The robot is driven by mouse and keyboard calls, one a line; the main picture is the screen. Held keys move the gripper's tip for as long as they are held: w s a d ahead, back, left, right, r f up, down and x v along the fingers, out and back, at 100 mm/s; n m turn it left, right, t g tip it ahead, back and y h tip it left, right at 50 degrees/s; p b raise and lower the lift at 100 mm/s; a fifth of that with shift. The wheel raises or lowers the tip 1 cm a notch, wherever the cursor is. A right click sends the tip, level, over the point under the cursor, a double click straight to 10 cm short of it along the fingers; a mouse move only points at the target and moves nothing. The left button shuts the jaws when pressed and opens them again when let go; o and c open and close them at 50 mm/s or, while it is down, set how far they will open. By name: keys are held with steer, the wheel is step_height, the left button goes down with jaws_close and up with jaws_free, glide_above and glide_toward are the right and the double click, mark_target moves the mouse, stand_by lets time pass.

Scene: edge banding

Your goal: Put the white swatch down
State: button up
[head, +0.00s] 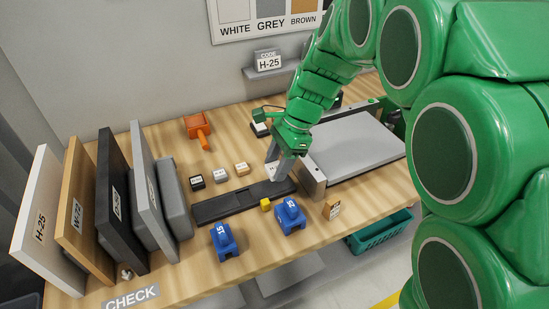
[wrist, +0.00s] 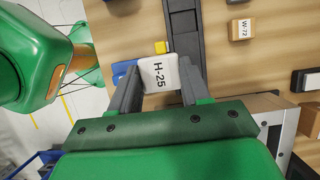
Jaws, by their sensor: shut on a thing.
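The white swatch (wrist: 158,75), marked H-25, is between the two fingers of my gripper (wrist: 158,88) in the wrist view. In the head view my gripper (head: 277,163) points down over the bench, and the white swatch (head: 271,167) shows only in part behind a finger. My gripper is shut on it. I cannot tell whether the swatch touches the surface below. Black (head: 197,182), grey (head: 220,175) and tan (head: 241,168) swatches stand in a row to the left of my gripper.
A dark slotted rail (head: 235,204) lies in front of the swatches. A yellow cube (head: 265,204) and blue blocks marked 15 (head: 223,241) and 25 (head: 290,214) are nearby. A grey panel fixture (head: 355,146) is to the right. Tall boards (head: 50,220) stand left. A CODE H-25 sign (head: 268,61) is on the wall.

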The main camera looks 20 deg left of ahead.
steer(key=shift+s+d+r, duration=0.2)
steer(key=shift+s+d, duration=0.05)
steer(key=shift+s, duration=0.1)
steer(key=w+a+m, duration=0.1)
steer(key=w+a, duration=0.2)
steer(key=a, duration=0.5)
steer(key=w+a+m+t, duration=0.1)
steer(key=w+a+m, duration=0.15)
steer(key=a, duration=0.55)
steer(key=w+a, duration=0.4)
steer(key=a, duration=0.4)
steer(key=s+a+f+m+t, duration=0.1)
steer(key=s+a+m, duration=0.1)
steer(key=a, duration=0.9)
steer(key=s+a+f+m+t+y, duration=0.1)
steer(key=s+a+f+m, duration=0.1)
steer(key=a, duration=1)
steer(key=shift+s+a+m, duration=0.15)
steer(key=shift+a+m, duration=0.15)
steer(key=shift+m, duration=0.45)
steer(key=shift+f, duration=4.9)
steer(key=shift+f, duration=0.15)
steer(key=o, duration=1.1)
